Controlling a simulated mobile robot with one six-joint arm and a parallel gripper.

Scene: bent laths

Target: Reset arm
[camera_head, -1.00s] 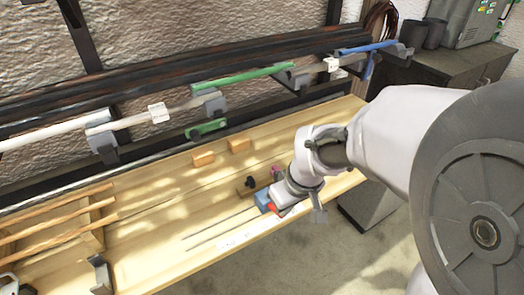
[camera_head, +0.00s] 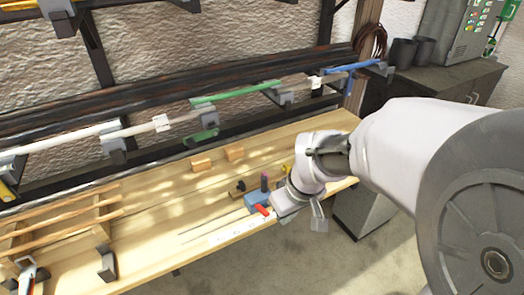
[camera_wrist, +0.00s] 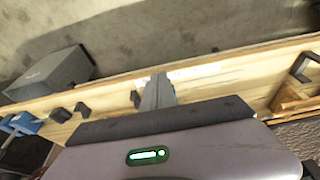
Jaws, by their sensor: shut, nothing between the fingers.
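My arm reaches in from the right in the head view, over the right end of the wooden bench (camera_head: 150,225). Its wrist is beside a small blue block (camera_head: 258,202) and a red piece (camera_head: 263,211) at the bench's front edge. The fingertips are hard to make out there. In the wrist view my gripper (camera_wrist: 158,90) is shut, its grey fingers together and empty, pointing across the bench's edge strip. I cannot tell whether it touches anything.
A rail behind the bench carries a green lath (camera_head: 235,93), a blue lath (camera_head: 352,67) and a white one (camera_head: 65,139) on grey brackets. Two wooden blocks (camera_head: 201,164) lie at the back. A wooden rack (camera_head: 65,218) stands at left. Floor in front is clear.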

